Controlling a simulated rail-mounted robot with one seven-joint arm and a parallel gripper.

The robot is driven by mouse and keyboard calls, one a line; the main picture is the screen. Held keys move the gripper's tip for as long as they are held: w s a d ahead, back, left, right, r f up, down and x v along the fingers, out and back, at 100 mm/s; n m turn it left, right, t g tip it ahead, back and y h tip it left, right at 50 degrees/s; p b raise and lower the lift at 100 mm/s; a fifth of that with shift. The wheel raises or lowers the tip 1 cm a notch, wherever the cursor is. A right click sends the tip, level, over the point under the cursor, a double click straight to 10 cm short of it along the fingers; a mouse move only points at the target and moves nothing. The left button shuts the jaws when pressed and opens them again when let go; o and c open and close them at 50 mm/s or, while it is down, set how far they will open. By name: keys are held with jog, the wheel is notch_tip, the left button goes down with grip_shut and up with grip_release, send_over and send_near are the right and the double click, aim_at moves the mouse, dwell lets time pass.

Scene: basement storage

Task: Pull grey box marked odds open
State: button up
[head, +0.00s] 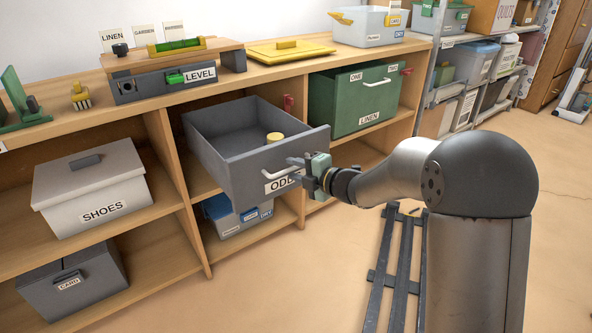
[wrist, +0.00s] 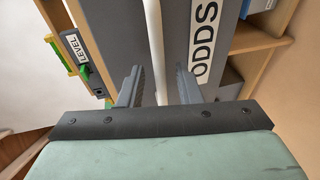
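The grey box marked ODDS (head: 245,172) is an open-topped drawer. It stands well out from its shelf bay, and its inside shows from above. A yellow round-topped thing (head: 274,137) is inside it. The box's pale bar handle (wrist: 154,40) is on the front panel, beside the ODDS label (wrist: 206,40). My gripper (head: 298,168) is at the handle in the head view. In the wrist view, my gripper's two fingers (wrist: 158,86) stand either side of the bar, with a gap showing on each side. The gripper partly hides the handle and label in the head view.
A white SHOES box (head: 95,190) and a grey CARD box (head: 72,282) are in the left bays. A green LINEN box (head: 350,100) is to the right. A blue-grey bin (head: 238,218) sits below the drawer. A dark slatted rack (head: 395,265) is on the floor.

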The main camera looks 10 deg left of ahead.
jog(key=p+v, duration=0.4)
jog(key=v, duration=1.3)
jog(key=shift+d, duration=0.2)
jog(key=shift+r, duration=0.1)
jog(key=s+d+r+m+t+h+p, duration=0.2)
jog(key=d+r+m+h+p, duration=0.95)
jog(key=r+m+p, duration=0.55)
jog(key=s+r+m+g+p, duration=0.3)
jog(key=s+p, duration=0.2)
jog(key=s, duration=0.3)
jog(key=s+r+m+g+h+p, duration=0.1)
jog(key=s+r+m+g+p, duration=0.2)
jog(key=s, duration=0.6)
jog(key=s+r+m+g+p, duration=0.3)
jog(key=s+m+g+p, duration=0.1)
jog(key=s+p, duration=0.3)
jog(key=shift+s+a+r+m, duration=0.45)
jog(key=shift+s+m, duration=0.25)
jog(key=shift+s, duration=0.2)
